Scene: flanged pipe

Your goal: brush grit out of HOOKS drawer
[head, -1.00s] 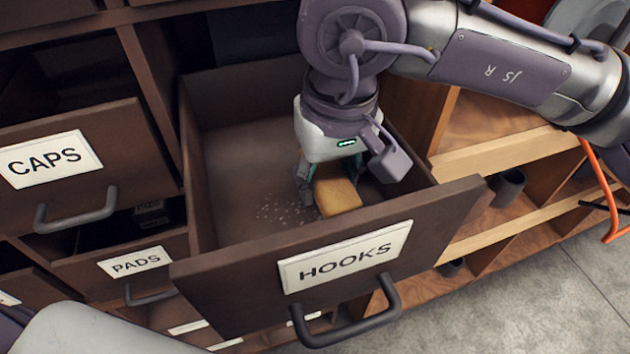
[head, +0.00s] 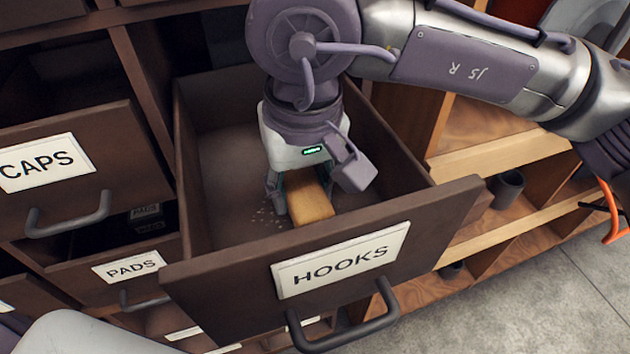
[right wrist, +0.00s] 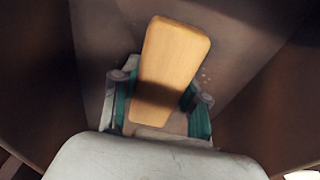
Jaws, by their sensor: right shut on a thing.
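The HOOKS drawer (head: 215,215) is pulled open, with a white label and a dark handle on its front. My right gripper (head: 298,190) reaches down into it and is shut on a tan block-shaped brush (head: 308,203). The brush (right wrist: 172,65) also shows between the green-padded fingers (right wrist: 160,110) in the right wrist view. Its underside is hidden. Pale grit (head: 262,218) lies on the drawer floor just left of the brush, near the front wall. A few specks show right of the brush in the right wrist view. My left gripper is not in view.
The CAPS drawer (head: 90,190) stands open at the left, with the PADS drawer (head: 90,275) below it. Open wooden shelves (head: 500,145) with a dark cup (head: 507,188) are at the right. The drawer's back floor is clear.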

